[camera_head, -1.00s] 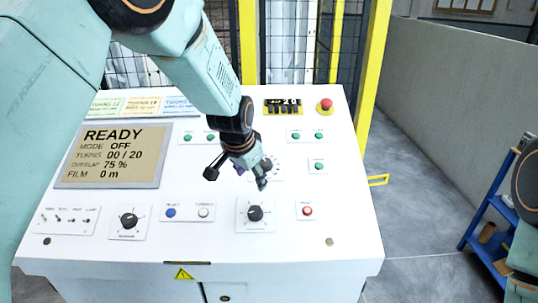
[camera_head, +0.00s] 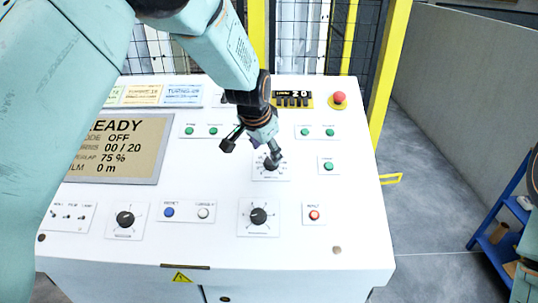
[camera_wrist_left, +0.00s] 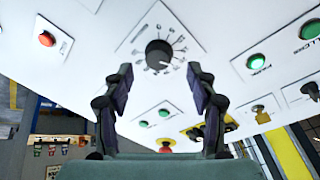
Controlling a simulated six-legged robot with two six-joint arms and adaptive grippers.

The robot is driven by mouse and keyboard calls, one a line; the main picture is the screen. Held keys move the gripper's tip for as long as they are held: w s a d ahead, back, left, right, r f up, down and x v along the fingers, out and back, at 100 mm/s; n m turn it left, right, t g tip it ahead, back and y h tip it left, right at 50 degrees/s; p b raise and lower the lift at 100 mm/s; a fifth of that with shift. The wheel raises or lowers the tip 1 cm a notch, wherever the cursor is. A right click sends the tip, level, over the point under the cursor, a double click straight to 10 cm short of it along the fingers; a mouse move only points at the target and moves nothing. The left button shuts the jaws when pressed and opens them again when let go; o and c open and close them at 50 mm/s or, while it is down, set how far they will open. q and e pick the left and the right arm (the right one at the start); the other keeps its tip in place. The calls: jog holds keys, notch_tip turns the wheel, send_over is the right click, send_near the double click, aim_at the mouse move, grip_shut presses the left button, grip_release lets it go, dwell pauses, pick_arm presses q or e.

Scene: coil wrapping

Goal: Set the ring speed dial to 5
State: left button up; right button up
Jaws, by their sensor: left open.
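A black dial with a ring of marks (camera_head: 271,164) sits right of centre on the white sloped panel. The same dial appears to be at the centre of the left wrist view (camera_wrist_left: 158,53); its label and exact setting cannot be read. Two more black dials stand on the lower row, one at centre right (camera_head: 258,216) and one at left (camera_head: 125,219). My left gripper (camera_head: 251,151) is open and empty over the panel at the upper dial, one finger partly in front of it. In the wrist view its fingers (camera_wrist_left: 160,92) are spread below the dial, apparently apart from it.
Green buttons (camera_head: 328,166), a red button (camera_head: 314,215), blue (camera_head: 169,212) and white (camera_head: 203,213) buttons surround the dials. The screen (camera_head: 120,147) reads READY, mode OFF.

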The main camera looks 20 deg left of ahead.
aim_at(270, 162)
pick_arm(q)
jog(key=x, duration=0.4)
jog(key=shift+w+d+f+p, duration=0.2)
jog(key=shift+w+d+p, duration=0.1)
jog(key=shift+w+p, duration=0.1)
jog(key=shift+s+a, duration=0.25)
jog(key=shift+w+d+f, duration=0.2)
jog(key=shift+w+f, duration=0.05)
jog(key=shift+w, duration=0.1)
jog(key=c, duration=0.4)
jog(key=shift+c, duration=0.5)
jog(key=shift+s+a+r, duration=0.1)
jog(key=shift+s, duration=0.05)
jog(key=c, duration=0.4)
jog(key=shift+c, duration=1.3)
